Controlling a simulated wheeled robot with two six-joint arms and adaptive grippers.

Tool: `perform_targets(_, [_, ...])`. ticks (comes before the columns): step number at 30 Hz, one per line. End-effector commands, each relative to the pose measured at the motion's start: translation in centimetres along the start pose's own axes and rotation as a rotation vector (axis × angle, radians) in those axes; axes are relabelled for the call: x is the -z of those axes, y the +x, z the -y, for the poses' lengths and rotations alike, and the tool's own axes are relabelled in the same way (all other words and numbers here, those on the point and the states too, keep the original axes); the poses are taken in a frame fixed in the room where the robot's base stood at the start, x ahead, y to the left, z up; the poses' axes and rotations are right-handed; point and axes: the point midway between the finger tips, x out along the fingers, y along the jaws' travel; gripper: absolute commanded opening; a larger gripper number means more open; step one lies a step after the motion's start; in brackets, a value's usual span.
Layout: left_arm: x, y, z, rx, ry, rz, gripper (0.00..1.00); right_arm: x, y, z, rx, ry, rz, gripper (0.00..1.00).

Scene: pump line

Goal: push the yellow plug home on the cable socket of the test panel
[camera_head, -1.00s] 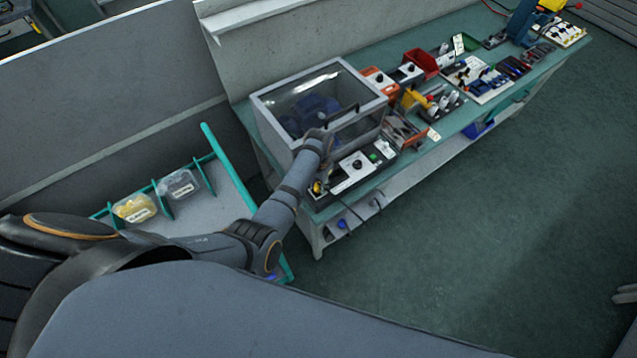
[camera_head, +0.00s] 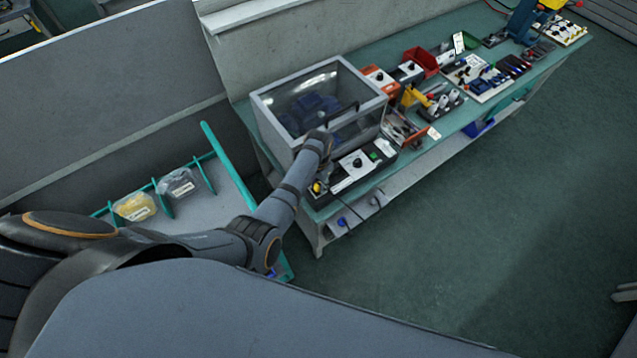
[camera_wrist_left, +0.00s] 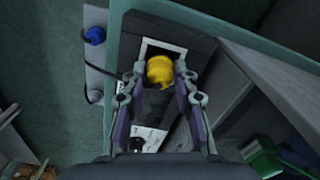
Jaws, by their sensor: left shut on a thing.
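The yellow plug (camera_wrist_left: 159,70) shows in the left wrist view between the fingertips of my left gripper (camera_wrist_left: 160,82), which is shut on it. The plug is over the white-framed square at the end of the dark test panel (camera_wrist_left: 196,45). The gripper hides the socket, so I cannot tell how deep the plug sits. In the head view the yellow plug (camera_head: 317,188) is a small spot at the panel's (camera_head: 352,172) left end, below my left gripper (camera_head: 318,178), which is mostly hidden by its own arm. My right gripper is not in view.
A grey box with a clear lid (camera_head: 318,98) stands right behind the panel, close to my left arm. A blue plug (camera_wrist_left: 95,35) on a cable hangs at the bench's front. Red bins (camera_head: 421,63) and tools fill the bench to the right. The green floor in front is clear.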

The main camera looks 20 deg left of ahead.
Motion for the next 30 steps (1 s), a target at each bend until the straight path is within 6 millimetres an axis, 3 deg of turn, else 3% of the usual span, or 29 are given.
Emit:
perform_targets(29, [-0.04, 0.63, 0.0, 0.0, 0.0, 0.001, 0.0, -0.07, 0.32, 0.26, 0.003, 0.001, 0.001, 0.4])
perform_targets(30, [-0.04, 0.63, 0.0, 0.0, 0.0, 0.001, 0.32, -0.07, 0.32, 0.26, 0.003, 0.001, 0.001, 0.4])
